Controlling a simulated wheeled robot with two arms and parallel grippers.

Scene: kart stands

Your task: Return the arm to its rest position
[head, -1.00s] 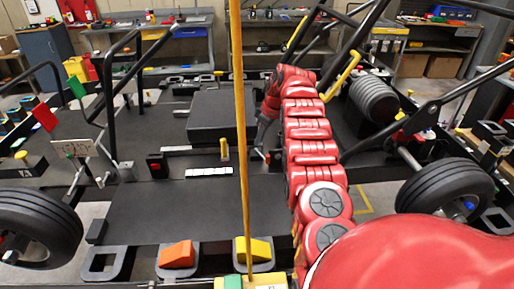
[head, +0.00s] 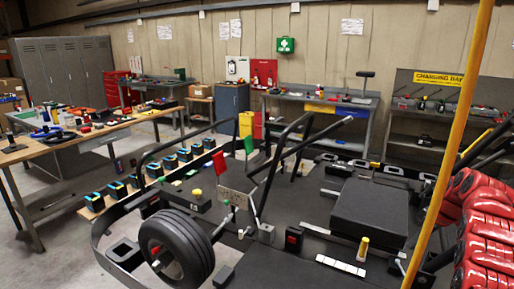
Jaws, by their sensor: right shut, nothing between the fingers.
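My right arm is the red segmented arm at the right edge of the head view. Its folded forearm reaches down beside the yellow pole. My right gripper (head: 433,262) is a dark shape low at the right, by the pole and above the kart's black deck. It is shut and empty, small and partly hard to make out against the dark kart. My left arm and left gripper are not in view.
The yellow pole (head: 452,130) stands close to my right arm. The kart's black frame, its front tyre (head: 175,247) and a black box (head: 370,212) fill the lower middle. A wooden workbench (head: 75,140) stands at left, with grey floor between. Shelves and benches line the wall.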

